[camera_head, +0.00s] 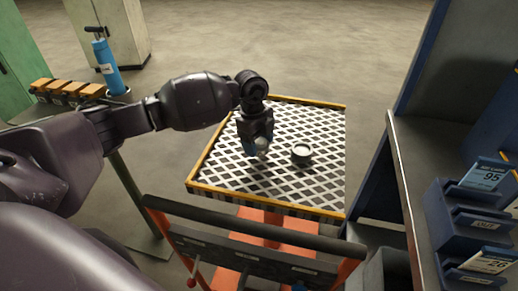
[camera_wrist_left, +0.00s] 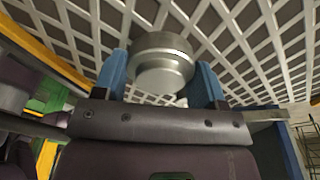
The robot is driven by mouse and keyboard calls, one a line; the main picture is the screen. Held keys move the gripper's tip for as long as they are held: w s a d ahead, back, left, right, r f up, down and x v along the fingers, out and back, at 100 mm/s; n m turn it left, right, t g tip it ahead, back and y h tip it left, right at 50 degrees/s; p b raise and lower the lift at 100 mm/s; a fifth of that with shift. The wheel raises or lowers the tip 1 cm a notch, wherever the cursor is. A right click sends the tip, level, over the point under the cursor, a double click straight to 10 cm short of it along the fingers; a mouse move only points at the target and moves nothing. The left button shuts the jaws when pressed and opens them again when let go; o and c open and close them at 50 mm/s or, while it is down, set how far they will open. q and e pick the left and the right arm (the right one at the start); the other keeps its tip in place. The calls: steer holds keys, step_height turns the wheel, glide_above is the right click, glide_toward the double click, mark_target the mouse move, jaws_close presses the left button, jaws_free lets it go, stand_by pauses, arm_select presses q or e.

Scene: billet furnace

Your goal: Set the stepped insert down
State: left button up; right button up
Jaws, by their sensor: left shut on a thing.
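The stepped insert (camera_wrist_left: 160,62) is a silvery metal cylinder with a wider part and a narrower part. My left gripper (camera_wrist_left: 163,82) is shut on it, with one blue finger on each side. In the head view the left gripper (camera_head: 257,149) points down over the latticed top of a cart (camera_head: 225,169), and the insert (camera_head: 262,144) shows as a small pale piece at its fingertips. I cannot tell whether the insert touches the top. A small round dark piece with a pale top (camera_head: 302,151) stands on the cart just right of the gripper. My right gripper is not in view.
The cart top has a raised yellow edge (camera_head: 265,205) and free room around the round piece. A dark push handle (camera_head: 250,236) crosses its near side. Blue bins (camera_head: 470,220) stand on a shelf at right. A blue cylinder (camera_head: 106,65) stands at left.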

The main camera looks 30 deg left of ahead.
arm_select(q)
step_height(320, 180, down, 2)
steer(key=shift+f, duration=0.1)
steer(key=shift+f, duration=0.15)
steer(key=o, duration=1.4)
steer(key=shift+c, duration=0.2)
steer(key=r, duration=0.3)
steer(key=a+r, duration=0.1)
steer(key=r, duration=0.3)
steer(key=r+p, duration=0.1)
steer(key=r, duration=0.2)
steer(key=shift+w+a+r, duration=0.15)
steer(key=shift+a+r, duration=0.15)
steer(key=shift+r, duration=0.05)
steer(key=shift+a+r, duration=0.1)
steer(key=shift+r, duration=0.6)
